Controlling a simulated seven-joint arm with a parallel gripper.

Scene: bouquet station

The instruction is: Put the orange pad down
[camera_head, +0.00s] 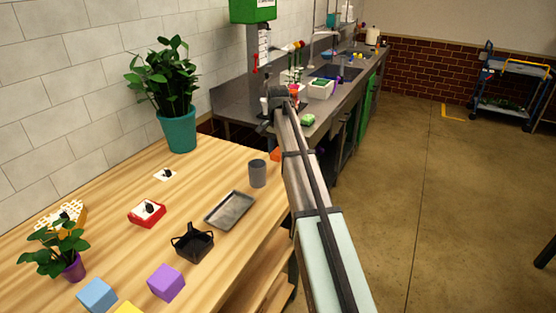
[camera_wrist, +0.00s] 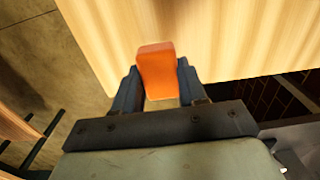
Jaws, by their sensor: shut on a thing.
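My gripper (camera_wrist: 158,76) is shut on the orange pad (camera_wrist: 156,66), which sits between its two dark fingers in the wrist view. The pad is over the wooden table top, near the table's edge. In the head view only a small orange part of the pad (camera_head: 275,154) shows beside my arm, at the table's right edge. My arm hides the gripper there. I cannot tell whether the pad touches the wood.
On the wooden table (camera_head: 110,200), a grey cup (camera_head: 258,173) and a metal tray (camera_head: 230,210) stand near the pad. A black basket (camera_head: 192,242), a red box (camera_head: 146,213), a purple block (camera_head: 166,282) and a blue block (camera_head: 97,295) are farther off.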

